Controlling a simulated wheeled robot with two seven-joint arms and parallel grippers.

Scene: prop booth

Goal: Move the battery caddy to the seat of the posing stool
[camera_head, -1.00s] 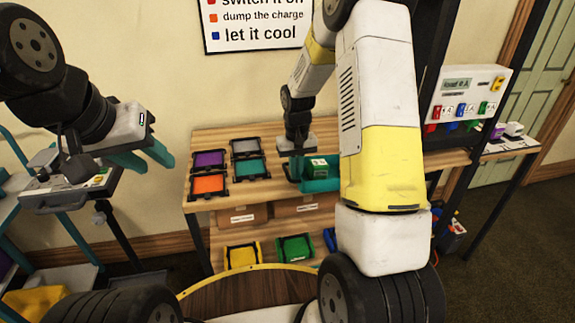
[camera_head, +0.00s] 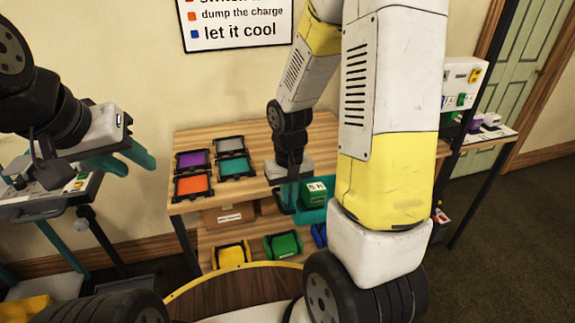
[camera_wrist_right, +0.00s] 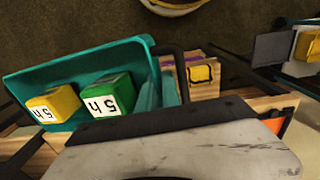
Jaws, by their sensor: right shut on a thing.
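The battery caddy is a teal tray (camera_head: 317,215) holding a green block marked 5h (camera_head: 315,191). In the right wrist view the caddy (camera_wrist_right: 40,80) also holds a yellow block. My right gripper (camera_head: 289,197) is shut on the caddy's end wall and holds it at the bench's front edge, with carpet beyond it in the wrist view. The right arm hides part of the caddy in the head view. A round wooden seat with a yellow rim, apparently the posing stool (camera_head: 235,290), is at the bottom of the head view.
The wooden bench (camera_head: 262,160) carries purple, grey, orange and teal trays at its left. Yellow and green bins (camera_head: 283,245) sit on its lower shelf. A grey cart (camera_head: 35,200) stands at the left. The stool's visible seat looks clear.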

